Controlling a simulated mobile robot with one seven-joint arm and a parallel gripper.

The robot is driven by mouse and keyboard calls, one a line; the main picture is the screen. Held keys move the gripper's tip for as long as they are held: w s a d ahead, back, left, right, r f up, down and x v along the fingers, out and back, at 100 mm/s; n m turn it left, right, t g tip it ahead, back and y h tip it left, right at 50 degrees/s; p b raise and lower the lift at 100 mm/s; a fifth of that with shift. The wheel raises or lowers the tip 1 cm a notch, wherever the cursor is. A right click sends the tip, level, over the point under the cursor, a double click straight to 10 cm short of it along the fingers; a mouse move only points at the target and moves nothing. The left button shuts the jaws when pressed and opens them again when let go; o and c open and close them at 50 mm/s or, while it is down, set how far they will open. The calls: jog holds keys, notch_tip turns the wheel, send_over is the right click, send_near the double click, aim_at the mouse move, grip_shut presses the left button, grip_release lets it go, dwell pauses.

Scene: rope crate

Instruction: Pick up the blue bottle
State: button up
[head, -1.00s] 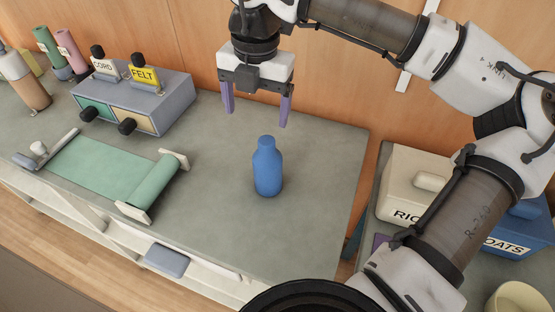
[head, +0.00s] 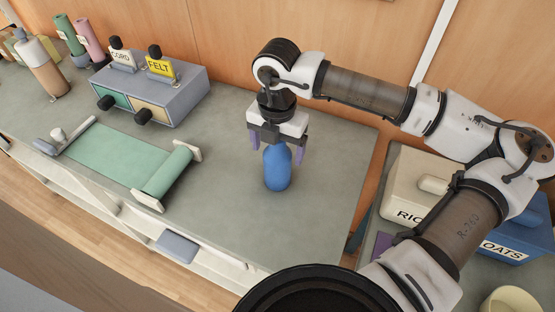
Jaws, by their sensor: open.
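The blue bottle (head: 278,171) stands upright on the grey counter, a little right of the picture's middle. My gripper (head: 278,149) points down over it with its two purple fingers apart. The fingers are at the height of the bottle's top, one to the left and one to the right in the picture. The bottle's neck and cap are hidden behind the gripper. I cannot tell whether the fingers touch the bottle.
A green roll-out mat (head: 125,160) lies to the left. A grey two-drawer box (head: 170,100) labelled CORD and FELT stands behind it. White RICE (head: 412,190) and blue OATS (head: 510,240) containers stand at the right. The counter (head: 250,220) around the bottle is clear.

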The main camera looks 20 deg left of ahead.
jog(key=shift+f, duration=0.9)
jog(key=shift+c, duration=0.2)
jog(key=c, duration=1.3)
